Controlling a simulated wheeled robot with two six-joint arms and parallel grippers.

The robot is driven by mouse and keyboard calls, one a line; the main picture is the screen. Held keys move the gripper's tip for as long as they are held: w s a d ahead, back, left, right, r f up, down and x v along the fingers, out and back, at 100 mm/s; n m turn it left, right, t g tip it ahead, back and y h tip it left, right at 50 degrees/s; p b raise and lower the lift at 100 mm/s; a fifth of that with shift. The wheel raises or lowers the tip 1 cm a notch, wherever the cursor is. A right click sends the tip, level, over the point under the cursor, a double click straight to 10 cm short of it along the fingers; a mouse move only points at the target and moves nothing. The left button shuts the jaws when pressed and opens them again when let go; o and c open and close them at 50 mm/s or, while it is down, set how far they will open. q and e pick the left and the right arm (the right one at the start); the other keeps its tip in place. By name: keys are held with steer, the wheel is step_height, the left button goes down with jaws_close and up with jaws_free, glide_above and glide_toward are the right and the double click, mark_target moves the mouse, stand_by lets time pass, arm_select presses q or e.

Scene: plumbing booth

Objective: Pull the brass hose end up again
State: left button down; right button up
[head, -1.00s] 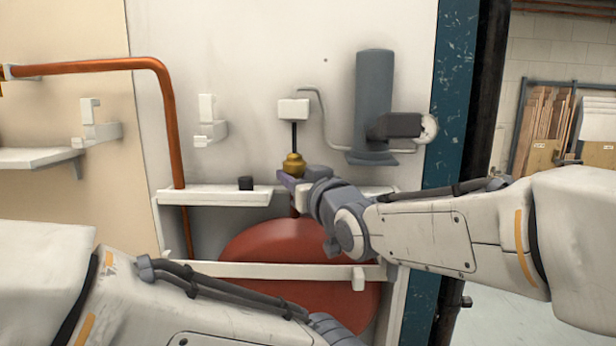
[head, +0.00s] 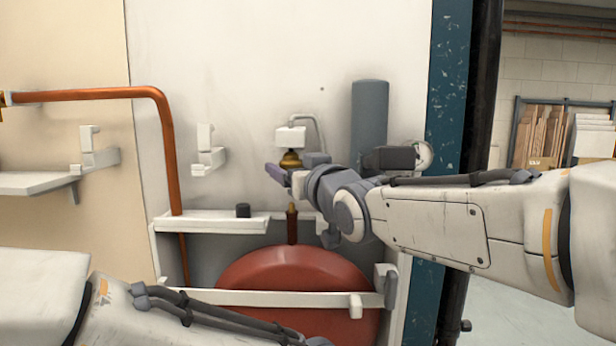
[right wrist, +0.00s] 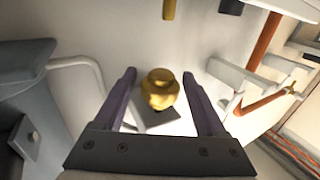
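The brass hose end (head: 290,159) sits directly under the white block (head: 290,137) on the wall panel, with no hose showing between them. In the right wrist view the brass hose end (right wrist: 159,90) lies between the fingers of my right gripper (right wrist: 160,85), with a visible gap on each side. The white block is partly hidden behind it there. In the head view my right gripper (head: 290,168) is at the hose end, one purple finger to its left. The fingers look open around it. My left arm shows at the bottom left, but its gripper is out of view.
A dark brown upright stub (head: 292,223) stands below the hose end, above a red round body (head: 295,285). A grey cylinder (head: 370,125) is at the right. A white ledge (head: 225,226), a copper pipe (head: 169,140) and a white hook (head: 207,150) are at the left.

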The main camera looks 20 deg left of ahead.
steer(key=shift+f, duration=0.25)
steer(key=shift+s+d, duration=0.15)
steer(key=shift+s, duration=0.05)
steer(key=b+v, duration=0.4)
steer(key=v, duration=0.6)
steer(key=shift+r, duration=0.15)
